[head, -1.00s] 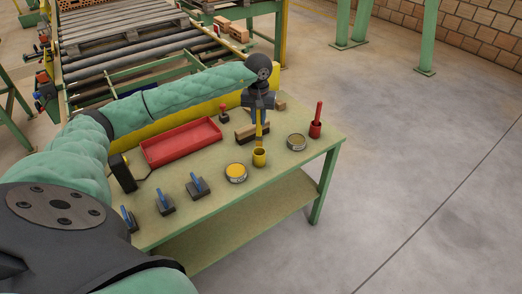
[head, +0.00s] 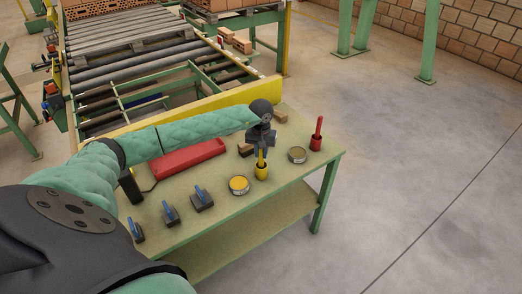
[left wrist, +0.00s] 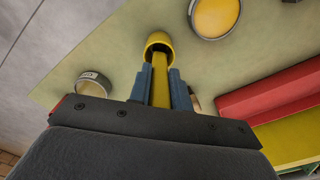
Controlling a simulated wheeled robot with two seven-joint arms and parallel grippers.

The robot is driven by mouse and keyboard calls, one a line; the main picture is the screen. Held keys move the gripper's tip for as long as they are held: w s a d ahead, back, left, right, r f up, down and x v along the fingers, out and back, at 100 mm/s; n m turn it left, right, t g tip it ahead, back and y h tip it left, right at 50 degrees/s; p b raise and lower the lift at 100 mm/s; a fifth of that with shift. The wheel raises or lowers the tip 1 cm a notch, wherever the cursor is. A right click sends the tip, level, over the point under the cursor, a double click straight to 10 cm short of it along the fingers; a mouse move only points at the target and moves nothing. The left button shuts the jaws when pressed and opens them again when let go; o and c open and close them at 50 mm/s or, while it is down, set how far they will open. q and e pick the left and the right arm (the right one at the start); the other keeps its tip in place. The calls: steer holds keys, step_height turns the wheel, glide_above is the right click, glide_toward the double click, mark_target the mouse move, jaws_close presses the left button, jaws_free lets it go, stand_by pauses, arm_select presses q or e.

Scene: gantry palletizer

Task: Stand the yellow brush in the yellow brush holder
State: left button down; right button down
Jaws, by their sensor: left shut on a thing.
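My left gripper (head: 262,150) is shut on the yellow brush (head: 261,158) and holds it upright, directly above the yellow brush holder (head: 261,173). The holder stands near the front edge of the green table. In the left wrist view the brush (left wrist: 160,80) runs between the two blue-grey fingers (left wrist: 161,88) to the mouth of the holder (left wrist: 158,38). Its lower end appears to be inside the mouth; how deep it sits is hidden. My right gripper is not in view.
A red holder with a red brush (head: 317,135) and a grey tin (head: 297,155) stand to the right. An open tin of yellow paint (head: 239,185) is to the left.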

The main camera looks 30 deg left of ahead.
arm_select(q)
steer(key=shift+f, duration=0.1)
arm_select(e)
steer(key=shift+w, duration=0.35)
arm_select(q)
steer(key=c, duration=1.3)
jaws_free()
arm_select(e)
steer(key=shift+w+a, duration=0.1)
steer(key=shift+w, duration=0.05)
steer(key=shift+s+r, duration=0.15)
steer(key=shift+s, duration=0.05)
